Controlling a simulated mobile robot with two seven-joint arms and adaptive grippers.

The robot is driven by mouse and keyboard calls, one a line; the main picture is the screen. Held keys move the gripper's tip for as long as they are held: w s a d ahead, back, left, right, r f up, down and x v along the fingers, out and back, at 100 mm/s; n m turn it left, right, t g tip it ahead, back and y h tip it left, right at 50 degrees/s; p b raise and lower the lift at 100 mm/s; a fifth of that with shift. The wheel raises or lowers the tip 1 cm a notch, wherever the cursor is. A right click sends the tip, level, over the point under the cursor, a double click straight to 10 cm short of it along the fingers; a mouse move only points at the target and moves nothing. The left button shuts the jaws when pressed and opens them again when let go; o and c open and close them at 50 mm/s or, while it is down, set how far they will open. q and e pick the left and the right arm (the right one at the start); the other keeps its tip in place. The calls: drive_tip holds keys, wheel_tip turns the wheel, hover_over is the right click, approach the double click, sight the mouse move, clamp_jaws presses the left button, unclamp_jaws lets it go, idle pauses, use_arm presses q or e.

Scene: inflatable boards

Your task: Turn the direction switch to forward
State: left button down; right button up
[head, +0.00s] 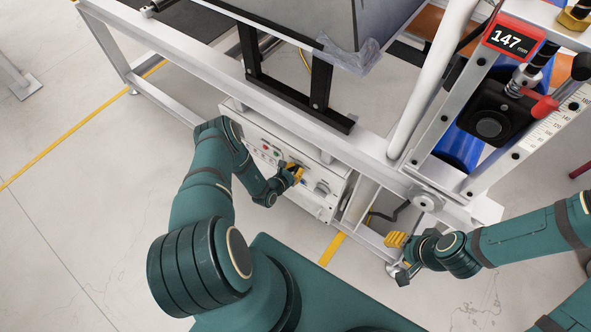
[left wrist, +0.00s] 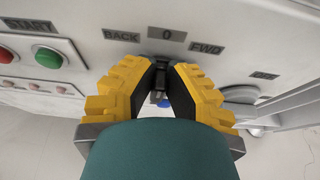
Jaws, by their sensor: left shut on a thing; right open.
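The direction switch (left wrist: 163,101) is a small dark knob on the light control panel (head: 268,137), below the labels BACK (left wrist: 121,36), 0 (left wrist: 167,34) and FWD (left wrist: 206,48). My left gripper (left wrist: 163,72) has its yellow fingers closed around the switch, one on each side. In the head view my left gripper (head: 294,172) is at the panel front and hides the switch. The fingers hide most of the knob, so I cannot tell where it points. My right gripper (head: 396,250) is open and empty, low beside the machine frame.
A green START button (left wrist: 47,57) and a red button (left wrist: 7,54) are left of the switch. Another rounded control (left wrist: 240,94) is to the right. The machine's metal frame (head: 225,75) runs above the panel.

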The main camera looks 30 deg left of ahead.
use_arm(q)
drive_tip(key=shift+d+r+m+y+p, duration=0.1)
drive_tip(key=shift+d+m+y+p, duration=0.1)
drive_tip(key=shift+m+y+p, duration=0.5)
drive_tip(key=shift+d+m+y, duration=0.1)
drive_tip(key=shift+m+y, duration=0.2)
drive_tip(key=shift+m, duration=0.4)
drive_tip(key=shift+w+d+f+m+t+y, duration=0.1)
drive_tip(key=shift+m+t+y, duration=0.15)
drive_tip(key=shift+m+y, duration=0.4)
drive_tip(key=shift+d+f+m+t+y, duration=0.1)
drive_tip(key=shift+m+t+y, duration=0.2)
drive_tip(key=shift+m, duration=0.65)
drive_tip(key=c, duration=1)
unclamp_jaws()
